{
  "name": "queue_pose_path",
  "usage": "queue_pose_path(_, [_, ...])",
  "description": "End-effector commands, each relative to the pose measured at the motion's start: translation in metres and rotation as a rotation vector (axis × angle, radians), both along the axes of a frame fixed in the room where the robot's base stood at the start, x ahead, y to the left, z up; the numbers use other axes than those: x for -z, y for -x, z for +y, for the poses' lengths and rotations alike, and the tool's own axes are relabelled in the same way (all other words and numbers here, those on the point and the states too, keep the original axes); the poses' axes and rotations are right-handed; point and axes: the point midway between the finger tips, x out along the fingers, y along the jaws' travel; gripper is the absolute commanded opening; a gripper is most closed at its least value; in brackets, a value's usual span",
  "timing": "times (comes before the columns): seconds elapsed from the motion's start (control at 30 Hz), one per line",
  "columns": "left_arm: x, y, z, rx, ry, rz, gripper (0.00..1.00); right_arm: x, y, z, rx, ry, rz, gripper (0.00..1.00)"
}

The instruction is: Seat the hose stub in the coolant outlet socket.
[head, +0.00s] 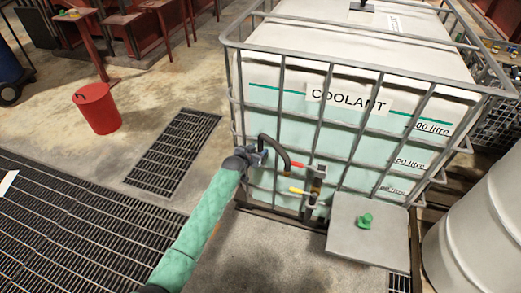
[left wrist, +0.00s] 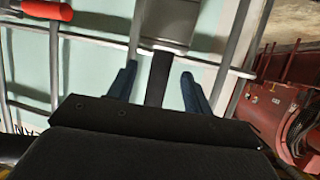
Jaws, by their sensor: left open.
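A dark curved hose, which looks like the hose stub (head: 284,158), arches in front of the coolant tank's (head: 350,125) lower cage. Its lower end hangs near the outlet valve (head: 315,185), which has red and yellow handles. I cannot tell if it touches the valve, and the socket opening is not clear. My left gripper (head: 260,146) is open at the hose's upper left end. In the left wrist view my blue fingers (left wrist: 158,72) stand apart, with a dark strip between them in the picture. I cannot tell if they touch it. My right gripper is not in view.
Metal cage bars surround the tank close to my left gripper. A grey plate (head: 350,245) with a small green piece (head: 365,221) lies right of the valve. A white drum (head: 480,235) stands at the right. A red bucket (head: 99,108) and floor grates (head: 172,150) are at the left.

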Motion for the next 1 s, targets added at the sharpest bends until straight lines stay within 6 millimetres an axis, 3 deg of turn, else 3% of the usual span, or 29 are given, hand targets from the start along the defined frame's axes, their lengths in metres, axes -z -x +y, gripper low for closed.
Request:
queue_pose_path(0.23, [0.009,-0.019,-0.01,0.0,0.0,0.001,0.5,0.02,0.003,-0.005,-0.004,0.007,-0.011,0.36])
queue_pose_path(0.57, [0.011,-0.022,-0.011,0.0,0.0,0.0,0.5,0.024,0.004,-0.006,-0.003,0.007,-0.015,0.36])
queue_pose_path(0.8, [0.011,-0.022,-0.011,0.0,0.0,0.0,0.03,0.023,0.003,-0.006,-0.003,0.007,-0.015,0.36])
queue_pose_path(1.0, [0.009,-0.023,-0.011,-0.001,0.0,-0.002,0.0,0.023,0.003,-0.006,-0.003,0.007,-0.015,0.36])
